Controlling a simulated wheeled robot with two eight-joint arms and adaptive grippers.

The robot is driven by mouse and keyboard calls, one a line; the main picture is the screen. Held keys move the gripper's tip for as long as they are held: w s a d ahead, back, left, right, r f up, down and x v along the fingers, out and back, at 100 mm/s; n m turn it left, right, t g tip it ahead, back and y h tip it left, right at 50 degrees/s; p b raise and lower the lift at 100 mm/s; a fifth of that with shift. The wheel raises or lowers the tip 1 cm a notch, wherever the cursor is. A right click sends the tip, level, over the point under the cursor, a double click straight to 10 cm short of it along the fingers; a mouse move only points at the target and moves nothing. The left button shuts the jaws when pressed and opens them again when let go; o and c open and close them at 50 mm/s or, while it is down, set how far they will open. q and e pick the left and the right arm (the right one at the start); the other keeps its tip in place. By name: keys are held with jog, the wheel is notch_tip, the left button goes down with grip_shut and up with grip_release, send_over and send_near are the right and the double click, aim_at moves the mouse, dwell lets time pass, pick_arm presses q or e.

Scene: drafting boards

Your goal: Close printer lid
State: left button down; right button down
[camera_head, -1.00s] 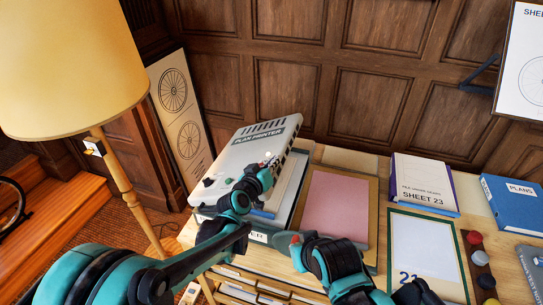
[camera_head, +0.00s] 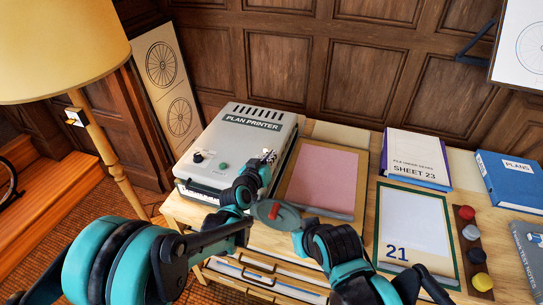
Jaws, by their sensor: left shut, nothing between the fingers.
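The grey plan printer (camera_head: 215,165) stands on the left of the wooden desk. Its lid (camera_head: 222,140), labelled PLAN PRINTER, lies down level on the body, with no clear gap along the visible front edge. My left gripper (camera_head: 267,158) is shut and empty, at the lid's front right corner and seemingly touching it. It hides part of that corner and the printer's front. My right gripper (camera_head: 272,212) is in front of the printer, over the desk's front edge. Its fingers are too unclear to tell whether they are open.
A board with a pink sheet (camera_head: 326,178) lies right of the printer. Further right are a framed sheet 21 (camera_head: 413,225), a SHEET 23 binder (camera_head: 416,160), a blue PLANS binder (camera_head: 508,182) and a strip of coloured knobs (camera_head: 472,245). A lamp (camera_head: 75,45) stands left.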

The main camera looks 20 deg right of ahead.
pick_arm(q)
jog(key=shift+r, duration=0.1)
jog(key=shift+r+p, duration=0.3)
notch_tip(320, 180, up, 3)
jog(key=shift+r+p, duration=0.1)
jog(key=shift+p, duration=1.05)
jog(key=s+a+r+n+g+y+p, duration=0.1)
jog(key=s+a+r+y, duration=0.1)
jog(key=s+a, duration=0.7)
jog(key=s+a+r+n+g+y+p, duration=0.15)
jog(key=s+a, duration=0.45)
jog(key=a, duration=0.6)
jog(key=s+a+f+n+g+y, duration=0.2)
jog(key=s+a+y, duration=0.3)
jog(key=s+a, duration=0.9)
jog(key=shift+s+a+f+g+y, duration=0.25)
jog(key=shift+a+f+g+y, duration=0.15)
jog(key=shift+a, duration=0.65)
